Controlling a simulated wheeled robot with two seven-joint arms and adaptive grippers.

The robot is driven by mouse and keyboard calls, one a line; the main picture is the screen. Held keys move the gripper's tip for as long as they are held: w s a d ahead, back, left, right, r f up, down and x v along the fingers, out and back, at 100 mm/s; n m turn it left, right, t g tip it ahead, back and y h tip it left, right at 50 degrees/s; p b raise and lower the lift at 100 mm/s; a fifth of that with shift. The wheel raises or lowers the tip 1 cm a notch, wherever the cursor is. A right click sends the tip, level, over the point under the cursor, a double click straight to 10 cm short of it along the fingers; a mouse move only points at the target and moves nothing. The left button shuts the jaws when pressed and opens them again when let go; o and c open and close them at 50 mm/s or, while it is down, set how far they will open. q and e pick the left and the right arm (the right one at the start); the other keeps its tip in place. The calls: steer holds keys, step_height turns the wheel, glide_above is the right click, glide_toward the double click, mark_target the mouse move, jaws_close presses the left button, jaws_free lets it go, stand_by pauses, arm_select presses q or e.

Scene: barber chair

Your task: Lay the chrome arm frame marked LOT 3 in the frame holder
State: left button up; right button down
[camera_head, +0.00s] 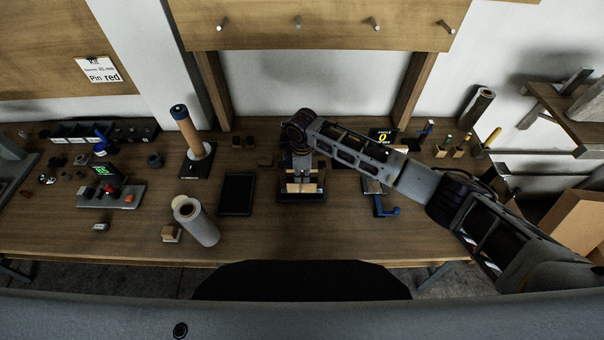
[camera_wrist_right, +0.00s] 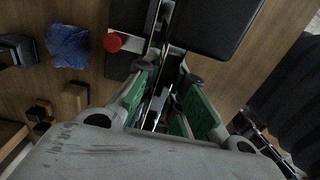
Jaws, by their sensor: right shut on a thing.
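My right gripper (camera_head: 302,180) is low over a dark fixture (camera_head: 301,198) at the middle of the bench, probably the frame holder. In the right wrist view, the gripper's green-padded fingers (camera_wrist_right: 166,103) are shut on a thin, shiny metal piece (camera_wrist_right: 157,106), seemingly the chrome arm frame. It runs up between the fingers toward the dark fixture, which has a red knob (camera_wrist_right: 113,42). No LOT 3 marking is legible. The fingers hide part of the piece, and I cannot tell whether it touches the fixture. My left gripper is not in view.
A black tablet (camera_head: 237,194) and a grey cylinder (camera_head: 202,226) are left of the fixture. A post on a stand (camera_head: 187,132) is behind them. A blue-handled tool (camera_head: 385,211) is to the right. A blue cloth (camera_wrist_right: 68,45) shows in the wrist view. The front bench strip is mostly clear.

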mark_target(302, 176)
steer(key=shift+f+b, duration=0.35)
steer(key=shift+f, duration=1.05)
stand_by(1.3)
steer(key=c, duration=1.5)
jaws_free()
steer(key=shift+o, duration=0.3)
steer(key=shift+f, duration=0.15)
steer(key=shift+r, duration=6.1)
steer(key=shift+s, duration=0.1)
